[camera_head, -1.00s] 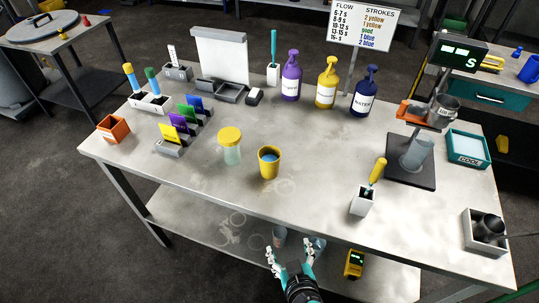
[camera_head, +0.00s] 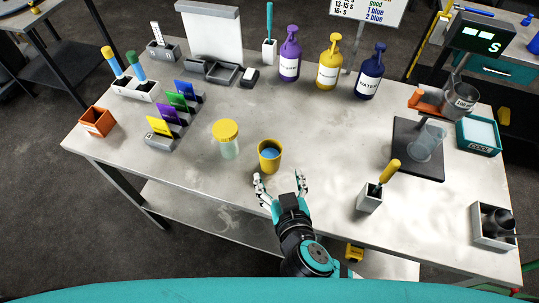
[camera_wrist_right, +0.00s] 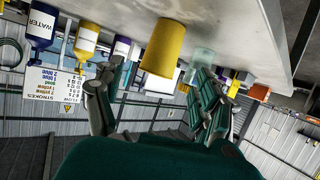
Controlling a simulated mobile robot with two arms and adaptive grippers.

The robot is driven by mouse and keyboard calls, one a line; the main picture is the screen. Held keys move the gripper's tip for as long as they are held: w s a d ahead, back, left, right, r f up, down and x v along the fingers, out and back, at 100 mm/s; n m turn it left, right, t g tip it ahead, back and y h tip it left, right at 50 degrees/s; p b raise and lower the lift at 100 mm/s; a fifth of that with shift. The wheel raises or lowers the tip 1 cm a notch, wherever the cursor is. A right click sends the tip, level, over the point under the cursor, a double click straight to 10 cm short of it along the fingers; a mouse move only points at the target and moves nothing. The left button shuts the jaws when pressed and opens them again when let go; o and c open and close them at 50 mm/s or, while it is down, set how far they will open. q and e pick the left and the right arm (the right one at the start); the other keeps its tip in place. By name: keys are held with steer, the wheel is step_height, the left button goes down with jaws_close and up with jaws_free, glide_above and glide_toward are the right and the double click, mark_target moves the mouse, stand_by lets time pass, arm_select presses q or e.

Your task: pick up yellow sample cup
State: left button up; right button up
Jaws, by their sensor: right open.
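The yellow sample cup (camera_head: 270,156) stands upright near the front middle of the table, with blue contents inside. In the right wrist view the yellow cup (camera_wrist_right: 163,52) shows upside down, between and beyond the fingers. My right gripper (camera_head: 281,180) is open and empty at the table's front edge, just short of the cup and apart from it. Its two fingers also show in the right wrist view (camera_wrist_right: 160,95), spread to either side. My left gripper is in neither current view.
A clear jar with a yellow lid (camera_head: 228,139) stands close left of the cup. A white holder with a yellow-handled tool (camera_head: 370,196) is to the right. Purple (camera_head: 289,60), yellow (camera_head: 328,72) and blue (camera_head: 369,78) pump bottles stand behind. The table between cup and holder is clear.

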mark_target(268, 151)
steer(key=b+x, duration=0.1)
steer(key=x, duration=0.3)
steer(key=shift+f, duration=0.15)
steer(key=b+x, duration=0.1)
steer(key=x, duration=0.2)
steer(key=shift+w+f, duration=0.1)
steer(key=shift+w, duration=0.2)
steer(key=shift+w+a+f+b, duration=0.15)
steer(key=shift+w+a+b, duration=0.05)
steer(key=shift+w+b, duration=0.2)
steer(key=b+x, duration=0.1)
steer(key=x, duration=0.3)
steer(key=shift+s+a+b, duration=0.1)
steer(key=shift+b, duration=0.3)
steer(key=shift+w+a+f, duration=0.1)
steer(key=shift+w, duration=0.25)
arm_select(q)
steer(key=f, duration=0.1)
steer(key=s+f, duration=0.1)
steer(key=f, duration=0.1)
steer(key=s+f, duration=0.1)
steer(key=f, duration=0.1)
steer(key=shift+d+f, duration=0.1)
steer(key=shift+d, duration=0.15)
arm_select(e)
steer(key=shift+s, duration=0.1)
arm_select(q)
steer(key=shift+a, duration=0.1)
arm_select(e)
jaws_close()
